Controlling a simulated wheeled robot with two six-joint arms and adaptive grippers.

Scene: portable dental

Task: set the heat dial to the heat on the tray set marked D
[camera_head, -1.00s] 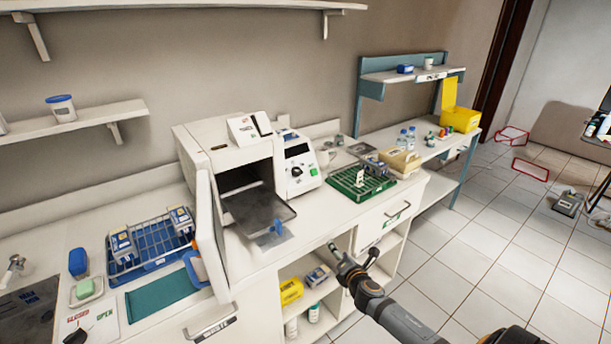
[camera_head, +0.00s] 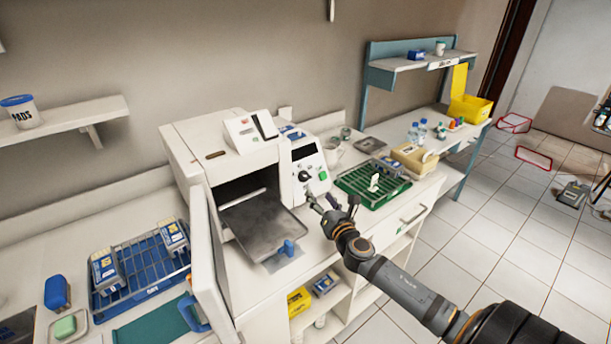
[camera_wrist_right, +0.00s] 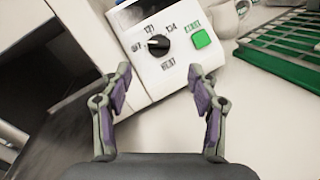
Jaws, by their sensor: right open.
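The heat dial is a black knob (camera_head: 304,176) on the white control panel of the sterilizer (camera_head: 215,150). In the right wrist view the knob (camera_wrist_right: 157,46) sits among the marks OFF, 121 and 134, above the word HEAT, and its white line seems to point toward OFF. My right gripper (camera_head: 322,203) is open and empty, just in front of the panel and apart from the knob; its two fingers (camera_wrist_right: 160,74) straddle the view below the dial. Blue-and-white tray sets (camera_head: 107,270) stand in the blue rack (camera_head: 150,285); I cannot read a D. My left gripper is out of view.
A green START button (camera_wrist_right: 201,38) sits beside the dial. The sterilizer's door (camera_head: 207,265) hangs open at left, and its grey tray (camera_head: 262,228) sticks out. A green rack (camera_head: 352,190) stands right of the panel. Yellow boxes lie farther right.

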